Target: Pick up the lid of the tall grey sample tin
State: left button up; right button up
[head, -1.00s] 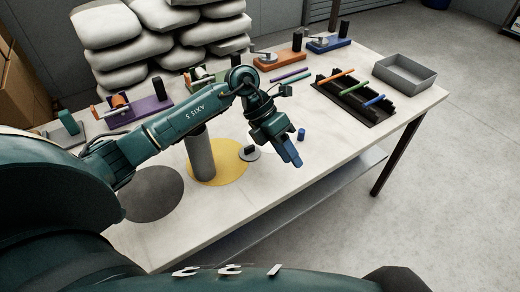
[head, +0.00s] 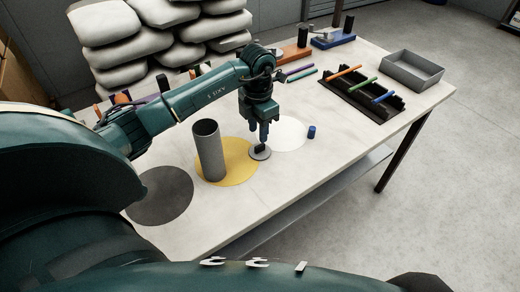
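The tall grey sample tin (head: 209,153) stands upright on a yellow disc (head: 240,169). Its top looks dark and open, with no lid on it. A small flat grey lid (head: 257,156) with a dark knob lies just right of the tin, at the right edge of the yellow disc. My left gripper (head: 264,141) points straight down over this lid, its fingertips at or just above the knob. The fingers partly hide the knob, so I cannot tell whether they touch it or how far apart they are. My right gripper is not in view.
A white disc (head: 289,134) and a small blue cylinder (head: 311,132) are right of the lid. A dark grey disc (head: 162,197) lies front left. A black rack (head: 370,108) with coloured rods and a grey tray (head: 412,71) are at the right. Coloured fixtures line the back.

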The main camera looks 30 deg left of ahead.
aim_at(260, 145)
pick_arm(q)
jog(key=f, duration=0.2)
jog(key=f+p, duration=0.1)
jog(key=f, duration=0.1)
jog(key=shift+s+d+f, duration=0.1)
jog(key=shift+s+d, duration=0.05)
jog(key=shift+d, duration=0.2)
jog(key=shift+f, duration=0.55)
jog(key=shift+c, duration=0.5)
grip_shut()
